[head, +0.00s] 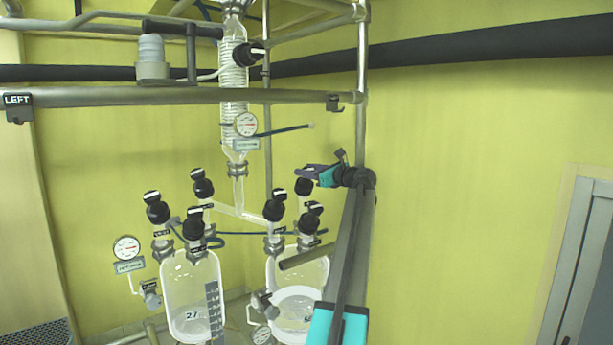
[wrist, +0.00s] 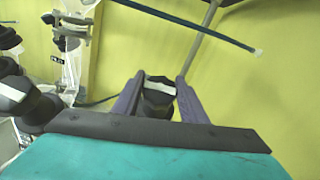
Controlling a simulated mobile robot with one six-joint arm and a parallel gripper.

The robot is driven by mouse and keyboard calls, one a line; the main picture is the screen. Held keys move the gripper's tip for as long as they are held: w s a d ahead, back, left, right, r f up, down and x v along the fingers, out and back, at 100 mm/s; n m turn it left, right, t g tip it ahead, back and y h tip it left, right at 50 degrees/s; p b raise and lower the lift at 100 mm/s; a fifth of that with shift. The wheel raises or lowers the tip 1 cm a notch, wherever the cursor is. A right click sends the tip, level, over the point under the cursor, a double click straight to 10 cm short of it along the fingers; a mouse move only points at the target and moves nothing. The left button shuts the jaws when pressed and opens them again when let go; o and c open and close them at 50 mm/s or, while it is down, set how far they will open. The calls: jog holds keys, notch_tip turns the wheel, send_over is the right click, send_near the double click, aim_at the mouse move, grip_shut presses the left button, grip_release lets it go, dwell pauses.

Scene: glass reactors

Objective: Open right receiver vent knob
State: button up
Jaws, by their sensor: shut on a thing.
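The right receiver (head: 297,273) is a clear glass vessel with several black knobs on its top. My gripper (head: 310,174) reaches in from the right, above the rearmost knob (head: 304,187) of that receiver. In the wrist view the two purple fingers of my gripper (wrist: 157,100) stand on either side of this black knob (wrist: 158,103). They are shut on it. A white bar (wrist: 160,84) crosses the knob's top, running roughly left to right in this view. The lower part of the knob and its neck are hidden behind the gripper body.
Two other black knobs (head: 275,206) (head: 308,222) stand close in front of the held one. The left receiver (head: 193,290) has its own knobs. A metal post (head: 362,80) rises beside my arm, and a thin dark tube (wrist: 190,22) crosses above. Right of the post is clear.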

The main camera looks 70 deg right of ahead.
jog(key=shift+n+y+b, duration=0.35)
jog(key=shift+n+y, duration=0.55)
jog(key=shift+n, duration=0.2)
jog(key=shift+a+t, duration=0.1)
jog(key=shift+t, duration=0.2)
jog(key=shift+f, duration=0.2)
jog(key=o, duration=1.1)
jog(key=shift+a, duration=0.15)
jog(key=shift+c, duration=0.2)
jog(key=shift+r, duration=0.1)
jog(key=shift+r, duration=0.15)
